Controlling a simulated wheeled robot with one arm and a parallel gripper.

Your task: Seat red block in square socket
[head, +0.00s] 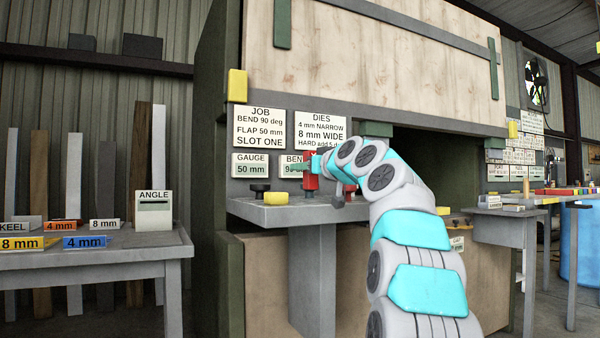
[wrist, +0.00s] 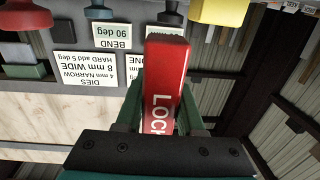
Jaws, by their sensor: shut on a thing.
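A red block (wrist: 166,75) with white lettering that starts "LOC" fills the middle of the wrist view. My gripper (wrist: 161,100) is shut on it, with a green finger on either side. In the head view the red block (head: 310,171) shows at the end of my arm, above the grey shelf of the machine, beside my gripper (head: 319,163). Whether its lower end touches anything there is unclear. I cannot make out the square socket in either view.
The grey shelf (head: 270,212) bears a black knob (head: 260,189) and a yellow block (head: 275,198) left of the red block. Signs (head: 320,130) hang on the panel behind. A side table (head: 90,262) with coloured labelled blocks stands at left.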

